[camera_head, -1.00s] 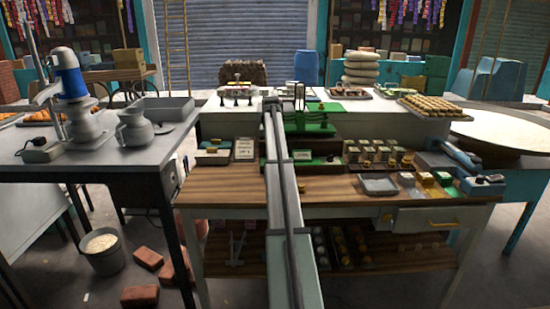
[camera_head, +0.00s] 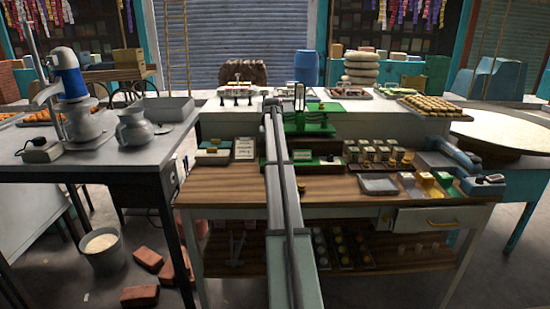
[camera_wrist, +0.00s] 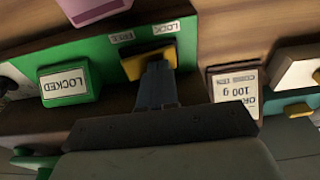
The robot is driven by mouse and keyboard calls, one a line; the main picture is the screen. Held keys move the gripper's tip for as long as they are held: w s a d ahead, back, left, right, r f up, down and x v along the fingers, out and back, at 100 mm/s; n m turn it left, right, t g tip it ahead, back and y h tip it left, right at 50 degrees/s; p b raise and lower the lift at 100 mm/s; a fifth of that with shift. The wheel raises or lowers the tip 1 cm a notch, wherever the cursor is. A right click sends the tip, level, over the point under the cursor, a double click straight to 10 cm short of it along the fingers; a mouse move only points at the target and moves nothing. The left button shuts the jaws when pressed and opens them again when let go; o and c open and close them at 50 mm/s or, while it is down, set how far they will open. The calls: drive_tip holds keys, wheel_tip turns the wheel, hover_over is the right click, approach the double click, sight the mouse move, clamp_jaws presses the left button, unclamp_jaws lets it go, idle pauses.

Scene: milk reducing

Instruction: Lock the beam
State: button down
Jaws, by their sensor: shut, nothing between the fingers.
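In the wrist view, a green base carries a yellow lever (camera_wrist: 140,66) beneath two small labels, one reading LOCK (camera_wrist: 165,28) and the other apparently FREE (camera_wrist: 120,38). A green block with a white LOCKED sign (camera_wrist: 66,83) stands to its left, upside down in this view. My gripper (camera_wrist: 157,72) is shut and empty, its dark fingertips at the yellow lever; contact is hard to tell. In the head view, the green balance (camera_head: 308,122) stands right of my arm on the bench. The fingertips cannot be made out there, and my arm covers part of the green base (camera_head: 318,159).
A box marked 100 g (camera_wrist: 236,90) stands close right of my gripper in the wrist view. A pink object (camera_wrist: 92,8) is at the top. In the head view, several small blocks (camera_head: 375,154) and a grey tray (camera_head: 379,184) lie right of my arm. Bare wood (camera_head: 235,190) shows left.

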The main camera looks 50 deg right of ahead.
wheel_tip(320, 180, up, 7)
idle(0.9)
drive_tip(key=shift+f, duration=0.1)
idle(0.3)
